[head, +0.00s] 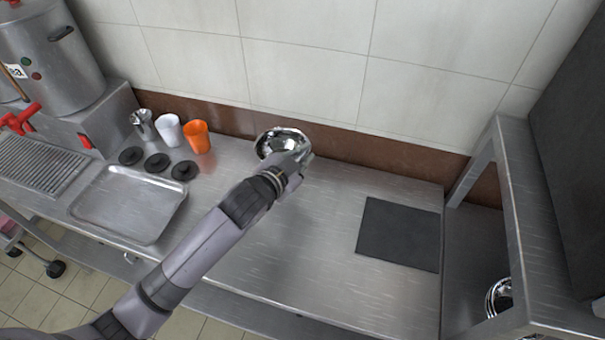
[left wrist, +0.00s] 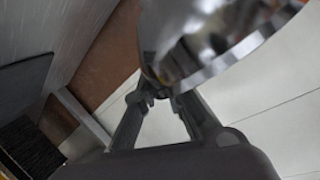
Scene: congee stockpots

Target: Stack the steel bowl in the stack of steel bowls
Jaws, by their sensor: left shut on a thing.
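A shiny steel bowl (head: 279,141) is at the far side of the steel counter, near the wall. My left gripper (head: 301,158) is shut on its rim at the right side. In the left wrist view the bowl (left wrist: 200,38) fills the upper middle, and the fingers of my left gripper (left wrist: 165,98) meet at its edge. I cannot tell how high the bowl is above the counter. Steel bowls (head: 499,297) stand at the lower right by the shelf, partly hidden behind its frame. My right gripper is not in view.
A dark mat (head: 399,233) lies on the counter's right part. A steel shelf frame (head: 517,200) stands at the right end. At left are a tray (head: 130,204), black discs (head: 157,163), cups (head: 197,136) and a stockpot (head: 48,60). The counter's middle is clear.

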